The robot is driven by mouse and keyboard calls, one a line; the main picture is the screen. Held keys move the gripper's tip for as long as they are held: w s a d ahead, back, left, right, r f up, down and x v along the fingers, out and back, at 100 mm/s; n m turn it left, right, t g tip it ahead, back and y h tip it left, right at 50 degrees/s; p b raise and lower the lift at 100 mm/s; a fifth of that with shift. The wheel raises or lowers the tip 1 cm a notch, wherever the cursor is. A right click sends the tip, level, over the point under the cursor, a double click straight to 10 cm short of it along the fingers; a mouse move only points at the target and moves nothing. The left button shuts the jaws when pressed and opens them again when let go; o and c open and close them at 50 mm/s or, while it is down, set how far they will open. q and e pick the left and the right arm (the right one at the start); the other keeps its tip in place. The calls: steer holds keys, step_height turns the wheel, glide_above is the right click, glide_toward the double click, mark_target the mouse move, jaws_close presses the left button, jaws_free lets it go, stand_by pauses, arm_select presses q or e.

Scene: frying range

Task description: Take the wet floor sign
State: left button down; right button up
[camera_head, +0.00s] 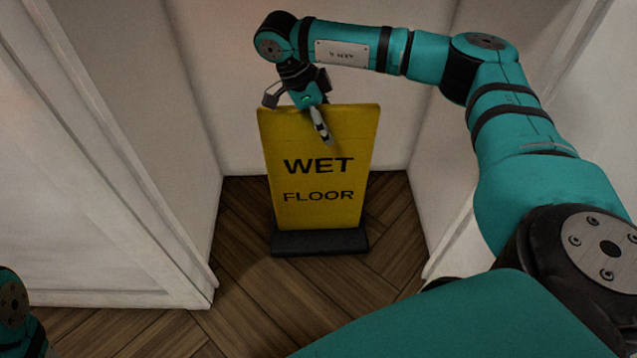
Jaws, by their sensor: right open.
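The yellow wet floor sign (319,180) stands upright on its dark base (320,241) on the floor, in a narrow recess. Black letters on its face read "WET FLOOR". My right gripper (318,118) is at the top edge of the sign, left of its middle, pointing down. It is open, with one finger in front of the sign's face. The other finger is partly hidden, and I cannot tell whether either finger touches the sign. Of my left arm only a teal part shows at the lower left corner; its gripper is out of view.
White walls or panels stand close on the left (100,170) and right (440,160) of the sign, with a pale back wall (230,90) behind it. The wooden floor (270,310) in front of the sign is clear.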

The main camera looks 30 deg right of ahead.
steer(key=shift+f, duration=0.2)
jaws_close()
stand_by(0.4)
steer(key=shift+r, duration=0.1)
